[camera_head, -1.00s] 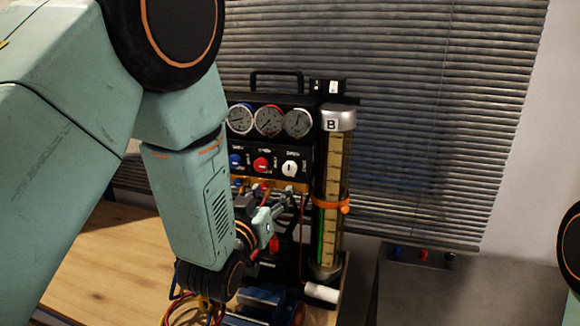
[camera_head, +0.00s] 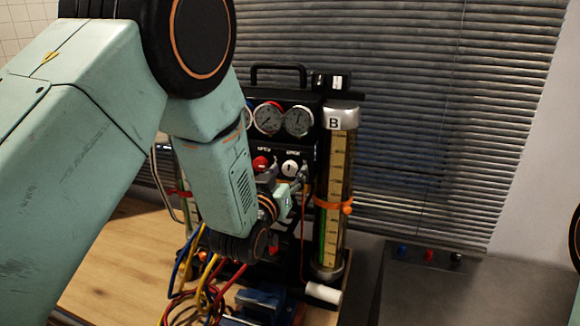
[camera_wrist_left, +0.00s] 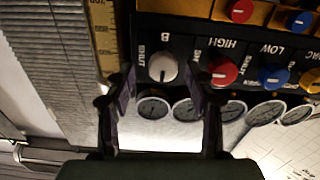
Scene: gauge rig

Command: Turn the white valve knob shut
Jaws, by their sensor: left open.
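The white valve knob (camera_head: 290,168) sits on the black panel of the gauge rig, at the right end of the knob row, below the gauges. In the left wrist view, which looks upside down, the white knob (camera_wrist_left: 163,67) has a pale pointer line and lies between my fingers. I cannot tell the remaining depth gap. My right gripper is out of view.
A red knob (camera_wrist_left: 224,71) and a blue knob (camera_wrist_left: 272,76) sit beside the white one. The tall column marked B (camera_head: 333,190) stands close on the right. Loose coloured hoses (camera_head: 205,290) hang below my arm. A grey bench (camera_head: 430,290) is at the right.

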